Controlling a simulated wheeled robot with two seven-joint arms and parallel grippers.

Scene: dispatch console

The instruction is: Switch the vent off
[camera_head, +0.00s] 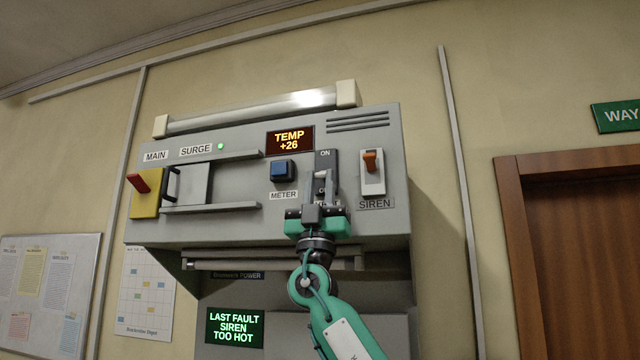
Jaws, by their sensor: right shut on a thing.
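The vent switch (325,157) is a dark grey plate with "ON" at its top, on the front of the grey console. My right gripper (321,182) reaches up to it from below, its fingers shut on the switch's handle. The fingers hide the handle and most of the label under it, so I cannot read its exact position or the whole label. My left gripper is not in view.
To the right is the siren switch (371,169) with an orange lever. To the left are a blue meter button (283,171), a sliding panel (194,184) between rails, and a red main lever (139,182). A handrail (272,264) runs below the console face.

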